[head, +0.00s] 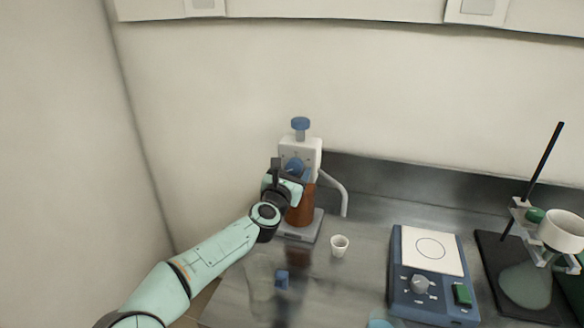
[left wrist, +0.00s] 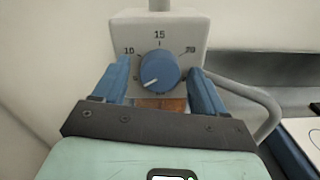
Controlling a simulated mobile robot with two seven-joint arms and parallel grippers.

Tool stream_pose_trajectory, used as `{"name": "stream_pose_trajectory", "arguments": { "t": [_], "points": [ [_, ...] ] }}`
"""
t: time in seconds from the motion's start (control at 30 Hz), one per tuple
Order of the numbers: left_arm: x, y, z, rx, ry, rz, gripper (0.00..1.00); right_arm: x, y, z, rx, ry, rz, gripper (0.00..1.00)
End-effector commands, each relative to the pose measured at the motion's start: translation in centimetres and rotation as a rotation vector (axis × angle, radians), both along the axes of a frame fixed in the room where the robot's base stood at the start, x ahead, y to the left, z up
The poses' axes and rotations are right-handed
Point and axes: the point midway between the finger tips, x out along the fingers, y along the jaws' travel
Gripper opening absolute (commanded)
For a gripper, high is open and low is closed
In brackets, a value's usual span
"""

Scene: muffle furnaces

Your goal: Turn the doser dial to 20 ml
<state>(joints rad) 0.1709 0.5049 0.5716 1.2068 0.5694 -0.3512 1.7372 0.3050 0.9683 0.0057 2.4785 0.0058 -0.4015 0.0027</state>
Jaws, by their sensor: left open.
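The doser (head: 302,150) stands at the back of the bench, with a white head, a blue top knob (head: 300,124), a brown bottle (head: 300,210) and a bent grey spout (head: 336,190). Its blue dial (left wrist: 159,70) faces the left wrist camera, under the marks 10, 15 and 20. The dial's white pointer line is turned to the lower left, away from the 20 at the upper right. My left gripper (head: 284,178) is open in front of the dial. In the left wrist view its blue fingers (left wrist: 160,82) stand on either side of the dial, with gaps visible. My right gripper is not in view.
A small white cup (head: 340,245) stands right of the doser base. A blue stirrer hotplate (head: 432,275) and a stand with a funnel and flask (head: 530,270) are further right. A small blue object (head: 281,279) lies near my forearm. The wall is close on the left.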

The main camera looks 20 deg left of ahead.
Motion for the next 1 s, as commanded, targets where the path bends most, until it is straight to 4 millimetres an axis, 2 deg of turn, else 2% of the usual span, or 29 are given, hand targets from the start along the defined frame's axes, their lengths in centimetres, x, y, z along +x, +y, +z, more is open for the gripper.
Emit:
{"name": "stream_pose_trajectory", "arguments": {
  "t": [0.23, 0.27, 0.4, 0.43, 0.77, 1.0],
  "points": [
    [0.06, 0.00, -0.05, 0.001, 0.000, 0.000, 0.71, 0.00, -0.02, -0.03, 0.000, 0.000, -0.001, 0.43],
    [0.06, 0.00, -0.04, 0.001, 0.000, 0.000, 0.65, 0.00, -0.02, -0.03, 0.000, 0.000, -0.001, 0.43],
    [0.05, 0.01, -0.04, 0.000, 0.000, 0.000, 0.19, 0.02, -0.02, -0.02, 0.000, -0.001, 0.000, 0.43],
    [0.05, 0.00, -0.03, 0.000, 0.000, 0.000, 0.15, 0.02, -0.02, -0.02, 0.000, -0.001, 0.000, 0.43],
    [0.03, -0.02, -0.02, 0.036, -0.001, 0.000, 0.15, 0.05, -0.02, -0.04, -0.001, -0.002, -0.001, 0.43],
    [0.03, -0.04, -0.02, 0.170, -0.006, -0.001, 0.15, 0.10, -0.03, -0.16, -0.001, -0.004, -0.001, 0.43]
  ]
}}
